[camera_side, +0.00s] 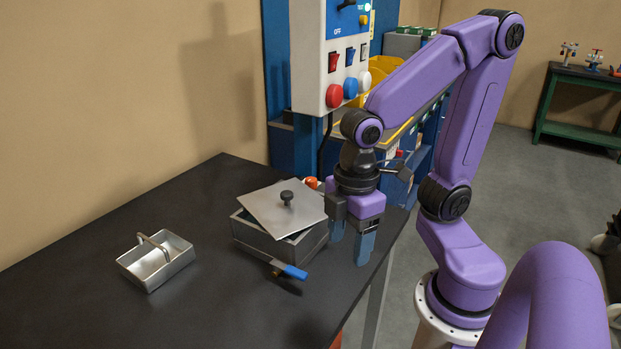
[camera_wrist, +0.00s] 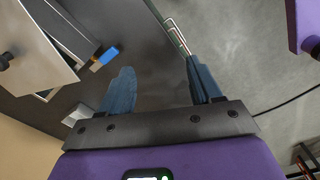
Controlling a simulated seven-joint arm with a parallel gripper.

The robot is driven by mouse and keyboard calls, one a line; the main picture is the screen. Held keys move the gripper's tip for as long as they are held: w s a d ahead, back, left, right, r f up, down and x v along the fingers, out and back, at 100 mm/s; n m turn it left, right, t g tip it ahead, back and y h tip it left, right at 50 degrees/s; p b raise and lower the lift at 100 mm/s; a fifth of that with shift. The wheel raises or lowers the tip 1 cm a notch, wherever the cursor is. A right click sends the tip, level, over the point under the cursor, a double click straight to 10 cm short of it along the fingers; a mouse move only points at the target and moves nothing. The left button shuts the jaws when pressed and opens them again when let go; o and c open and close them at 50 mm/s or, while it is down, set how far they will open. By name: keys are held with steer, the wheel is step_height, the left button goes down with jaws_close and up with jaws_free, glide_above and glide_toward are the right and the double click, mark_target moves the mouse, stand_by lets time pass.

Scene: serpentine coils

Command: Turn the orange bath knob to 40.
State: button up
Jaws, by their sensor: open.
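The bath is a grey metal box (camera_side: 270,236) on the dark bench in the side view. A loose, skewed lid (camera_side: 275,207) with a black knob lies on it; the lid also shows at left in the wrist view (camera_wrist: 35,40). A small orange part, likely the orange bath knob (camera_side: 311,182), peeks out behind the lid, mostly hidden; its marks cannot be read. My gripper (camera_side: 351,240) points down just right of the box, open and empty. In the wrist view my gripper (camera_wrist: 160,68) has its blue fingers apart, with nothing between them.
A blue-handled tool (camera_side: 291,270) juts from the box's front; it shows in the wrist view too (camera_wrist: 104,57). A metal basket (camera_side: 157,261) stands at left on the bench. A switch panel (camera_side: 333,55) rises behind.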

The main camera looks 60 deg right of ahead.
steer(key=w+d+r, duration=0.2)
steer(key=w+r, duration=0.1)
steer(key=w, duration=0.9)
step_height(320, 180, up, 2)
steer(key=n, duration=0.2)
glide_above(310, 180)
steer(key=shift+h, duration=0.3)
step_height(310, 180, down, 17)
steer(key=shift+d, duration=0.1)
steer(key=c, duration=1.1)
steer(key=shift+o, duration=0.3)
